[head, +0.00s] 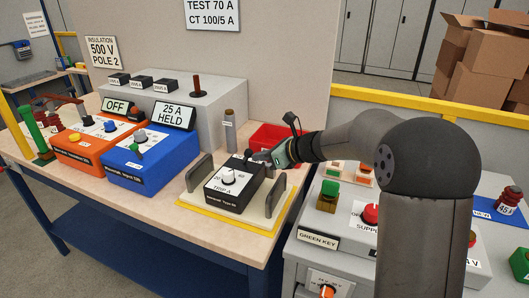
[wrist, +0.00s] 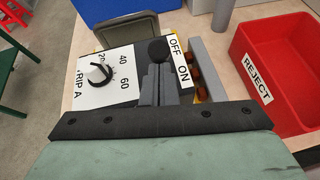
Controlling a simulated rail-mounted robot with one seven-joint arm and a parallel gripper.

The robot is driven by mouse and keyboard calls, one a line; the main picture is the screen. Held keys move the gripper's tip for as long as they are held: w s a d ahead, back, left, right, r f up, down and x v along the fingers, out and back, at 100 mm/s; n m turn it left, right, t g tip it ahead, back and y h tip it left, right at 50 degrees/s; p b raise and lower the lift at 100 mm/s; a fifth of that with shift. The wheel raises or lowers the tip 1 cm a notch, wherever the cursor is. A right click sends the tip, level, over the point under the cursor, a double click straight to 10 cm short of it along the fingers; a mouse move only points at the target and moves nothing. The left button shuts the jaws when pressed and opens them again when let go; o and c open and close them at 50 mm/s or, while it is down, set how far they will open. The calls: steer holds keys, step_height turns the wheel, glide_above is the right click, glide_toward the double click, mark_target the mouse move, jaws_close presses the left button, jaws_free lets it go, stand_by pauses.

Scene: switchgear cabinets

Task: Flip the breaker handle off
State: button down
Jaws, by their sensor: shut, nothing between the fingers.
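The breaker unit (head: 233,188) is a black box with a white dial face, standing on a yellow-edged base between two grey upright plates. Its handle (head: 248,154) ends in a round black knob; the knob also shows in the wrist view (wrist: 158,50), just past my fingertips. An OFF/ON label (wrist: 180,62) lies right of the knob. The knob appears nearer the OFF word, but the handle's true position is unclear. My gripper (wrist: 157,84) is shut and empty, close to the knob; contact cannot be told. In the head view my gripper (head: 266,157) is at the unit's back right.
A red REJECT bin (wrist: 275,62) stands to the right of the unit. A grey upright cylinder (head: 230,128) stands behind it. Blue (head: 150,160) and orange (head: 95,148) testers are to the left. A grey panel with a green key (head: 328,192) is at front right.

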mark_target(250, 153)
steer(key=shift+a+r+p, duration=0.1)
steer(key=shift+r+p, duration=0.1)
steer(key=shift+p, duration=0.25)
steer(key=p, duration=0.1)
steer(key=r+h+p, duration=0.1)
steer(key=p, duration=0.1)
steer(key=shift+w+a+g, duration=0.1)
steer(key=shift+a+g, duration=0.15)
steer(key=shift+g, duration=0.05)
steer(key=p, duration=0.2)
steer(key=r+h+p, duration=0.1)
steer(key=shift+w+a+p, duration=0.15)
steer(key=shift+a+p, duration=0.1)
steer(key=shift+p, duration=0.15)
steer(key=shift+w+a+p, duration=0.2)
steer(key=shift+a+p, duration=0.3)
steer(key=shift+p, duration=0.35)
steer(key=shift+w+a+r, duration=0.1)
steer(key=shift+a+r, duration=0.05)
steer(key=shift+a, duration=0.35)
steer(key=shift+w+a, duration=0.15)
steer(key=shift+a, duration=0.05)
steer(key=shift+r+p, duration=0.1)
steer(key=shift+p, duration=0.3)
steer(key=shift+r+p, duration=0.6)
steer(key=shift+r, duration=0.1)
